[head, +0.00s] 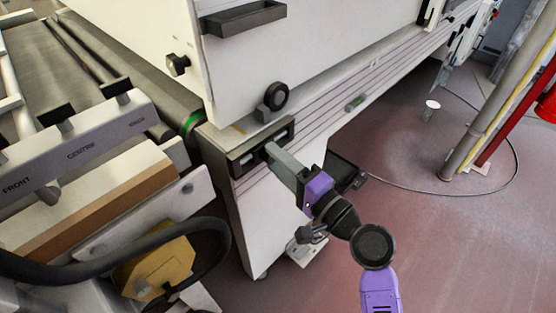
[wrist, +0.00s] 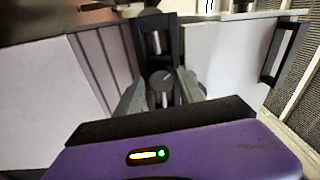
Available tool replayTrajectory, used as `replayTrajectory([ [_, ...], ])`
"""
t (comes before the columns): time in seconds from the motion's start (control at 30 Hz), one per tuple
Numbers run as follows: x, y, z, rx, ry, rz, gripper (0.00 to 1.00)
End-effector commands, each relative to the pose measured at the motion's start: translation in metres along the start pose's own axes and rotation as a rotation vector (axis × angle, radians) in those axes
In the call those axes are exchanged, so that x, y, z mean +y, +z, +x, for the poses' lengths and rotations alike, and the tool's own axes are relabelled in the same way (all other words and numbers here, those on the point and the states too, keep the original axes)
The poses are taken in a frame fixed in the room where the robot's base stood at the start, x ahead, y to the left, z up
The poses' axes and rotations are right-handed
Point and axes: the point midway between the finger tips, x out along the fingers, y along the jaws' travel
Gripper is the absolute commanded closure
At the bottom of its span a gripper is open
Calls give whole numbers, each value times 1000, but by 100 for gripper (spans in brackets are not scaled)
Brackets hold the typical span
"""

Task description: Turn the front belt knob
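In the wrist view, a round dark knob (wrist: 160,82) with a short pale line on its face sits on a narrow black upright plate (wrist: 150,45). I take it for the front belt knob, though no label on it is readable. My gripper (wrist: 163,88) is open, with one grey finger on each side of the knob. The fingers look slightly apart from it, but contact is hard to judge. In the head view, my gripper (head: 273,152) reaches the black bracket (head: 245,160) at the machine's lower corner. The knob is hidden there.
A black round wheel (head: 276,96) juts from the white housing just above my gripper. A red post (head: 515,110) stands at right. Open floor (head: 420,240) lies at lower right.

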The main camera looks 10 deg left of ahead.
Motion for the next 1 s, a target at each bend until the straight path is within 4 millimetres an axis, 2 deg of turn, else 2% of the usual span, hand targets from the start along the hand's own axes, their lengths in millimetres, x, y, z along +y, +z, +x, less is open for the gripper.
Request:
replayTrajectory([
  [0.3,-1,0,0,1,-2,0,43],
  [0.43,0,-1,-6,2,-1,0,43],
  [0.8,0,-1,-62,3,0,0,43],
  [1.0,0,0,-77,1,-1,1,43],
])
